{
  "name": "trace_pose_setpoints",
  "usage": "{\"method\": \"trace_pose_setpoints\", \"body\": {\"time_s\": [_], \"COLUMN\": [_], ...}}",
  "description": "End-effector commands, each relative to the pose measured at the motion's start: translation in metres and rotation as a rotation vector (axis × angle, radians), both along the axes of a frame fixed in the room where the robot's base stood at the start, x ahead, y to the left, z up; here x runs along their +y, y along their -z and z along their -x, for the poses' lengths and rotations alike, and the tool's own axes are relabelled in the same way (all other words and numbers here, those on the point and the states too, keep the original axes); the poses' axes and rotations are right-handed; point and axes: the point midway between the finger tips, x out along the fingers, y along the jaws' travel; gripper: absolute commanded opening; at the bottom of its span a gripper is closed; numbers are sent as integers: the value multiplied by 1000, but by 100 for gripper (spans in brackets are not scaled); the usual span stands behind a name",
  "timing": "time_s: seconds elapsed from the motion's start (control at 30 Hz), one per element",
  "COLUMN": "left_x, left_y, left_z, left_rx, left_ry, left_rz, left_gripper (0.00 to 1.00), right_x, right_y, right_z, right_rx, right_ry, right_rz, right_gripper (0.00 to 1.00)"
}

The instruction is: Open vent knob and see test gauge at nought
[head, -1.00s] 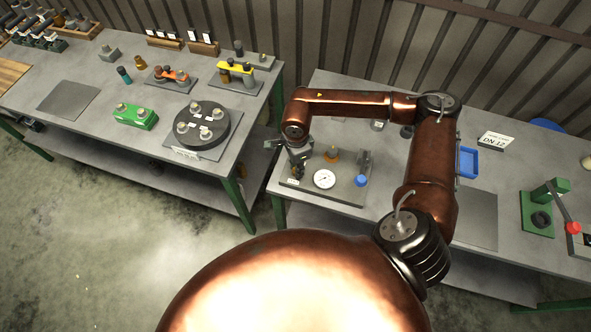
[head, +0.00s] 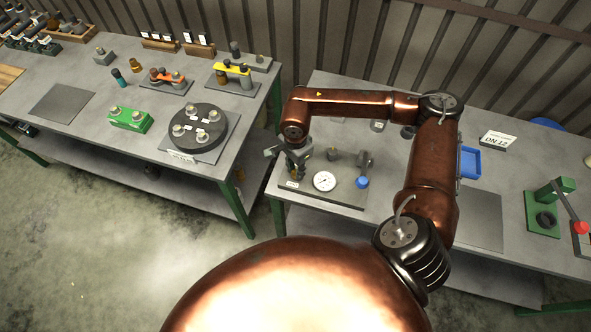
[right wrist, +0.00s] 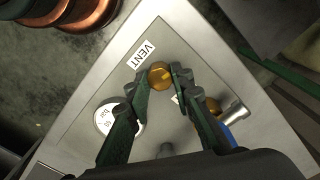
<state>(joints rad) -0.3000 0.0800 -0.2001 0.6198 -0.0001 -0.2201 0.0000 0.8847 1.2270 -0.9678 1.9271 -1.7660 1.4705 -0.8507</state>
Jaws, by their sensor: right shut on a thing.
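The amber vent knob (right wrist: 160,75) sits by the VENT label (right wrist: 145,52) on the grey panel. My right gripper (right wrist: 161,80) is shut on the knob, one fingertip on each side; in the head view the gripper (head: 297,168) hangs over the panel's left end. The round white test gauge (head: 324,181) lies beside it on the panel (head: 340,198). In the right wrist view a finger partly covers the gauge (right wrist: 103,116). Its needle is too small to read surely. My left gripper is out of view.
A grey post (head: 332,154) and a valve with a blue knob (head: 362,182) stand on the panel. A blue tray (head: 469,163) and a green lever press (head: 543,208) are farther right. The left bench (head: 62,102) holds several fixtures; a floor gap separates the benches.

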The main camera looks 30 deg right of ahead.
Motion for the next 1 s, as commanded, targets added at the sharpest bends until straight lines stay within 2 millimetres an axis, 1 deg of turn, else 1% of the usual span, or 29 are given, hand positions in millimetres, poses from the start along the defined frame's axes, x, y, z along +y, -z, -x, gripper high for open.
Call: {"method": "trace_pose_setpoints", "body": {"time_s": [0.07,0.1,0.3,0.33,0.57,0.67,0.77,0.87,1.0], "left_x": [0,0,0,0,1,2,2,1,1], "left_y": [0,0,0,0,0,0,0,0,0], "left_z": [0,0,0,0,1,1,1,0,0], "left_rx": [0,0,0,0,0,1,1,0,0], "left_ry": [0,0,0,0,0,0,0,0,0], "left_rz": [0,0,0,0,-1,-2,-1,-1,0], "left_gripper": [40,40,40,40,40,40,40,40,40], "right_x": [0,0,0,0,0,0,0,0,0], "right_y": [-1,-1,-1,-1,0,-4,-16,-34,-65], "right_z": [-1,-1,-1,-1,0,-1,-1,-2,-2], "right_rx": [-3,-3,-2,-1,-1,-2,-2,-5,-5], "right_ry": [1,1,2,2,1,1,1,2,1], "right_rz": [1,1,0,0,0,0,0,0,0], "right_gripper": [0,24,38,39,39,39,39,39,39]}}
